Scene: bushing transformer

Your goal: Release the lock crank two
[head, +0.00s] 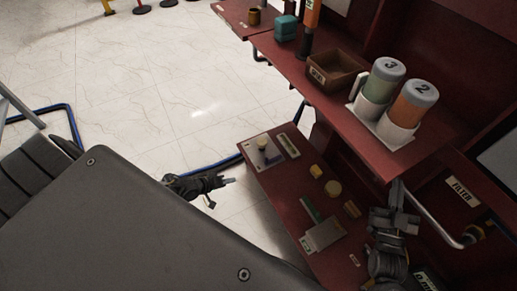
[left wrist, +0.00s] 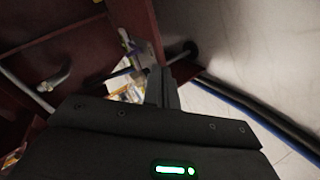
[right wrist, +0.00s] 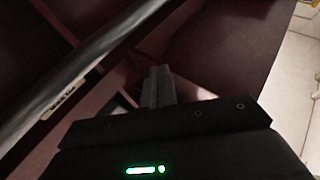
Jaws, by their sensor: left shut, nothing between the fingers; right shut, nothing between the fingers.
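A bent grey metal bar (head: 437,226) shows at the right of the head view, beside my right gripper. A grey round bar with a small pale label (right wrist: 65,97) crosses the upper left of the right wrist view; the label is too blurred to read, so I cannot tell whether this is lock crank two. My right gripper (head: 397,186) is shut and empty, pointing up beside the red bench; its fingers (right wrist: 159,80) are apart from the bar. My left gripper (head: 233,181) is shut and empty over the floor, left of the lower red shelf.
The lower red shelf (head: 272,185) holds small yellow and green parts. The upper shelf holds numbered canisters (head: 414,102) and a brown box (head: 335,72). A FILTER label (head: 462,192) is at the right.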

